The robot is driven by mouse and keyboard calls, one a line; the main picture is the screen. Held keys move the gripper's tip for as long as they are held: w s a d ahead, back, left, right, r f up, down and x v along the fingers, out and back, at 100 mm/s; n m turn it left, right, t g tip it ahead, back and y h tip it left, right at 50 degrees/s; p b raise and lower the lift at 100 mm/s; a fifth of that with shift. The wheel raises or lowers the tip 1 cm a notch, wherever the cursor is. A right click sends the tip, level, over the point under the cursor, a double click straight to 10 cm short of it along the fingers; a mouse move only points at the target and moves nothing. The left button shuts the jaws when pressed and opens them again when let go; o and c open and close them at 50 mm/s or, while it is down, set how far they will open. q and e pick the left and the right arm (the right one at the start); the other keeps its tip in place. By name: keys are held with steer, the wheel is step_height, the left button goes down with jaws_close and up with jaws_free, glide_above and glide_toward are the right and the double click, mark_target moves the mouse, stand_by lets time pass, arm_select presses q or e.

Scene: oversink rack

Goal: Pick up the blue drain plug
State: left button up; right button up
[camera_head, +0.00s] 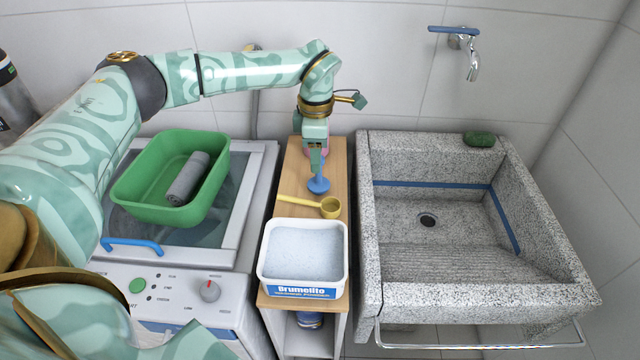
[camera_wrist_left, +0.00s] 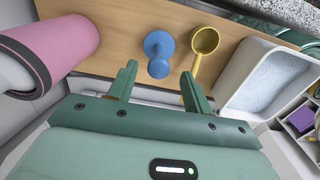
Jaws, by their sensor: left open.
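The blue drain plug (camera_head: 319,184) stands on the narrow wooden shelf between the washing machine and the stone sink. It also shows in the left wrist view (camera_wrist_left: 159,54), with its knob toward the camera. My left gripper (camera_head: 317,164) points down just above the plug in the head view. In the left wrist view its two fingers (camera_wrist_left: 157,82) are apart and empty, with the plug beyond the fingertips and between their lines. I cannot tell the exact gap. My right gripper is in neither view.
A yellow scoop (camera_head: 329,207) lies close to the plug, near the right finger. A white tub of powder (camera_head: 304,288) stands in front. A pink cylinder (camera_wrist_left: 62,40) is left of the plug. The stone sink (camera_head: 372,240) is to the right, a green basin (camera_head: 127,190) to the left.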

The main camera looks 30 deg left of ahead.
mark_target(319, 184)
arm_select(q)
steer(key=shift+f, duration=0.55)
steer(key=f, duration=0.1)
steer(key=f+b, duration=0.1)
steer(key=f, duration=0.1)
steer(key=f+b, duration=0.1)
steer(key=shift+w+f, duration=0.3)
steer(key=shift+f, duration=0.05)
steer(key=shift+r, duration=0.15)
steer(key=shift+s+d, duration=0.1)
steer(key=c, duration=1)
jaws_close()
